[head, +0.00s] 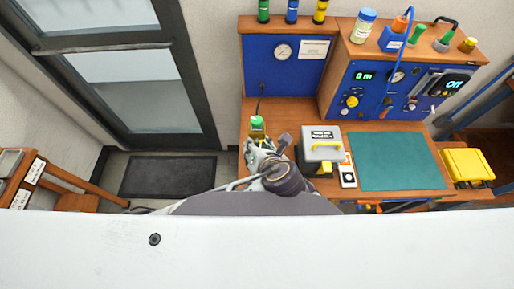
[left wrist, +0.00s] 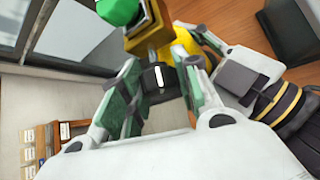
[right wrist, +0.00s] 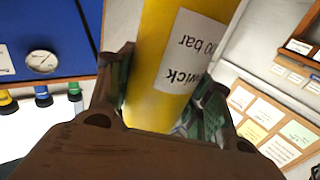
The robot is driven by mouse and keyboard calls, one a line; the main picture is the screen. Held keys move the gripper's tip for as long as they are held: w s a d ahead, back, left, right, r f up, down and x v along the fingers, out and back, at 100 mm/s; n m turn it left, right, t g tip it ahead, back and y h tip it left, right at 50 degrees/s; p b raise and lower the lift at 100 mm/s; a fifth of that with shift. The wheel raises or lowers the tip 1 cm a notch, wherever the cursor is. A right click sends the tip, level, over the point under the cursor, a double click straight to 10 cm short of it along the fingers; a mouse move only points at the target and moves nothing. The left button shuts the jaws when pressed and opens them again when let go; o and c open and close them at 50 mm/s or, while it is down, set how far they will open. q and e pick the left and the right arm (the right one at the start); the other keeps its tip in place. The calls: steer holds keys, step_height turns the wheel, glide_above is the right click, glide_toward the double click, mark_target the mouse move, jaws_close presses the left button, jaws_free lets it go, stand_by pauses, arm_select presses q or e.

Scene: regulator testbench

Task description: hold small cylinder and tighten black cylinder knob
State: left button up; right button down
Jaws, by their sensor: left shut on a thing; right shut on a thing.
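A small yellow cylinder (right wrist: 170,60) with a white label fills the middle of the right wrist view. My right gripper (right wrist: 165,110) is shut on it, one finger on each side. In the left wrist view the green top (left wrist: 118,10) sits on a brass-coloured block (left wrist: 150,30). A black cylinder knob (left wrist: 157,77) with a white mark is below that block. My left gripper (left wrist: 160,88) is shut on the knob. In the head view the left gripper is mostly hidden.
A grey case with a yellow handle (head: 322,152) stands close to the right of the grippers. Beyond it are a green mat (head: 398,161) and a yellow case (head: 467,166). A blue gauge panel (head: 284,73) rises behind. Open floor lies left of the bench.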

arm_select(q)
steer(key=shift+w+a+m+y, duration=0.1)
steer(key=shift+a+m+y, duration=0.1)
steer(key=shift+m+y, duration=0.8)
stand_by(0.3)
steer(key=o, duration=1.1)
steer(key=shift+n+y, duration=0.3)
steer(key=shift+c, duration=0.2)
steer(key=shift+s+d+r, duration=0.1)
steer(key=shift+s+d, duration=0.1)
steer(key=shift+s, duration=0.05)
